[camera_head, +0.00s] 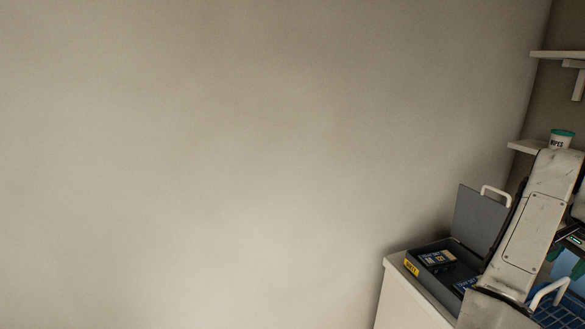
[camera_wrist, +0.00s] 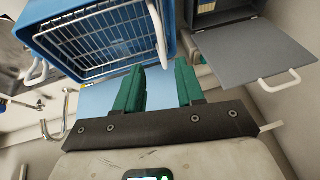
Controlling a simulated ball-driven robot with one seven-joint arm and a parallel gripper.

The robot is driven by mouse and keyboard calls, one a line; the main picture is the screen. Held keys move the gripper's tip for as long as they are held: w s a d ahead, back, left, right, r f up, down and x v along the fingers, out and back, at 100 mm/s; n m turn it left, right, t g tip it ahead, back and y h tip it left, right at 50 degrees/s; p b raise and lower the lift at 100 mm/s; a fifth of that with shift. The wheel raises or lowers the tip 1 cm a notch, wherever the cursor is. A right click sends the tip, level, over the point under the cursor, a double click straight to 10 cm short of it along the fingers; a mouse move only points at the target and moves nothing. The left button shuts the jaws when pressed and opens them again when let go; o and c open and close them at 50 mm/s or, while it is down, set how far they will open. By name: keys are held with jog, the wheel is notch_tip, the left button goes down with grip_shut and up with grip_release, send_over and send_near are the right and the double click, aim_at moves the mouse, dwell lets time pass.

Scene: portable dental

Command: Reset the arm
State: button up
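My gripper (camera_wrist: 160,66) has two green fingers, which stand apart with nothing held between them. In the wrist view they point toward a blue bin with a white wire rack (camera_wrist: 95,32) and a light blue panel (camera_wrist: 100,98). In the head view my pale arm covers much of the lower right, and parts of the green fingers show at the right edge, above the blue bin.
A grey box (camera_head: 440,255) with a raised lid (camera_head: 480,218) stands on a white cabinet (camera_head: 405,300), holding dark blue packs. The box's lid with a white handle (camera_wrist: 250,52) also shows at the wrist view's right. A wipes tub (camera_head: 562,139) sits on a shelf (camera_head: 524,147).

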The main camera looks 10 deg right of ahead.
jog(key=s+a+f+n, duration=0.3)
jog(key=a+f+n, duration=0.3)
jog(key=f, duration=0.5)
jog(key=s+a+f+n, duration=0.3)
jog(key=a+f, duration=0.6)
jog(key=f, duration=0.1)
jog(key=s+a+f+n+y, duration=0.2)
jog(key=s+a+f+n, duration=0.1)
jog(key=s+a+f, duration=0.3)
jog(key=s+a+f+n+g+y, duration=0.1)
jog(key=s+a+f+n, duration=0.3)
jog(key=s+a, duration=0.6)
jog(key=shift+a+f+n+y, duration=0.3)
jog(key=shift+a+f+y, duration=0.45)
jog(key=shift+a, duration=0.5)
